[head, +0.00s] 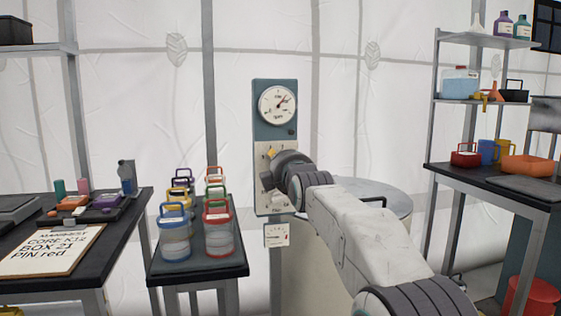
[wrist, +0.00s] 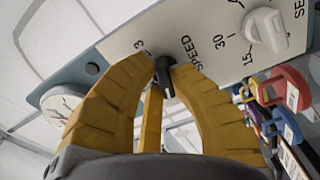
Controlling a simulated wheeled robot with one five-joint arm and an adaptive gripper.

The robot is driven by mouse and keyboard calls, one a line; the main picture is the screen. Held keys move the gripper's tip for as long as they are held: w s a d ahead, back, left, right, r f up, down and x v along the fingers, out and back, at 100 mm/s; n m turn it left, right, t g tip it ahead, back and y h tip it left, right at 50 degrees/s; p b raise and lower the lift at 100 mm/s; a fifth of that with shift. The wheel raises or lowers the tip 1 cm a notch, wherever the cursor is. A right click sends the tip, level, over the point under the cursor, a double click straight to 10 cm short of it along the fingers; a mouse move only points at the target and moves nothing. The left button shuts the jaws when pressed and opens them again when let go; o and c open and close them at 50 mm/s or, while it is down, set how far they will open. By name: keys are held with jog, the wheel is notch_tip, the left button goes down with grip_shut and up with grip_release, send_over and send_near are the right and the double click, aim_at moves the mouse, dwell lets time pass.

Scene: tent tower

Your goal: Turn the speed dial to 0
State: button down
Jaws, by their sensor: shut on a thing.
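The control panel (head: 262,130) stands upright ahead of me, with a round gauge on its upper half. The speed dial (wrist: 161,68) is a small black knob on the panel's pale face. The word SPEED and a 3 show beside it in the wrist view. In the head view my gripper (head: 268,168) reaches the panel's lower half and hides the dial. The dial's pointer and its 0 mark cannot be made out.
A white knob (wrist: 266,27) with 15 and 30 marks sits beside the dial. A black table (head: 228,262) with several coloured-handled jars stands left of the panel. A grey round-topped stand (head: 385,193) is behind my arm. Shelves (head: 470,101) stand at right.

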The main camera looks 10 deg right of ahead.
jog(key=shift+a+r, duration=0.1)
jog(key=shift+r, duration=0.1)
jog(key=c, duration=1.1)
grip_release()
jog(key=shift+f, duration=0.2)
jog(key=shift+s, duration=5.95)
